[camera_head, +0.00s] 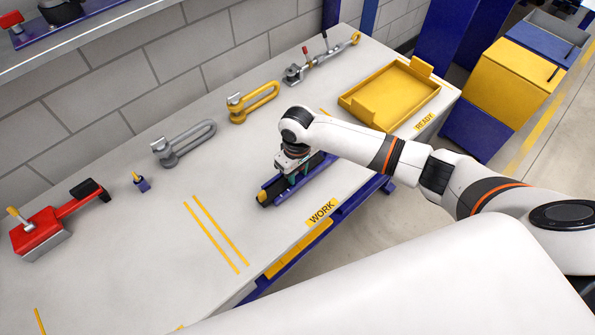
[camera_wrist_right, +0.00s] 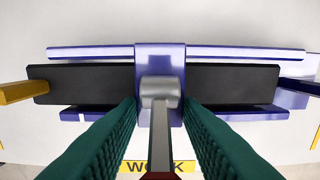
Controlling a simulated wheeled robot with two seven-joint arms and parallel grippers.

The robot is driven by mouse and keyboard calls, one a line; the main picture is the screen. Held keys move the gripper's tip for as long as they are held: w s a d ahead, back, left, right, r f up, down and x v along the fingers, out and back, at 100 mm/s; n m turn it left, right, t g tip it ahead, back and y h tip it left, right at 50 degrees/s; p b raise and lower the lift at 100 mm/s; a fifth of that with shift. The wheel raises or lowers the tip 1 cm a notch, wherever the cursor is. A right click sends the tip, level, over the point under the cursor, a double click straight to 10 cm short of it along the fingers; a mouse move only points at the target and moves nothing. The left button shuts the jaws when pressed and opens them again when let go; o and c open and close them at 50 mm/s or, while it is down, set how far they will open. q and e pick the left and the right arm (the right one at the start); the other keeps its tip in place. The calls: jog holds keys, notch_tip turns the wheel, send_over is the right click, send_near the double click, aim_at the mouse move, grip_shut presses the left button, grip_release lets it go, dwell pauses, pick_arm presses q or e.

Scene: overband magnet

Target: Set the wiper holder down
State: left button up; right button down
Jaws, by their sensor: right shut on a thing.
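My right gripper (camera_head: 291,178) points down over the holder. Its green fingers (camera_wrist_right: 160,120) are shut on the holder's grey post. The holder lies level, low at the bench top; I cannot tell whether it touches it. My left gripper is out of view.
On the bench (camera_head: 130,260) stand a red tool (camera_head: 45,230), a small blue piece (camera_head: 141,183), a grey shackle (camera_head: 184,144), a yellow shackle (camera_head: 253,103), a lever clamp (camera_head: 310,69) and a yellow tray (camera_head: 392,95). The left front is mostly clear.

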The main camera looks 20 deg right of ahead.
jog(key=shift+f, duration=0.3)
jog(key=shift+f, duration=0.1)
jog(key=c, duration=1)
grip_release()
notch_tip(320, 180, up, 12)
jog(key=shift+r+b, duration=0.15)
jog(key=shift+b, duration=0.25)
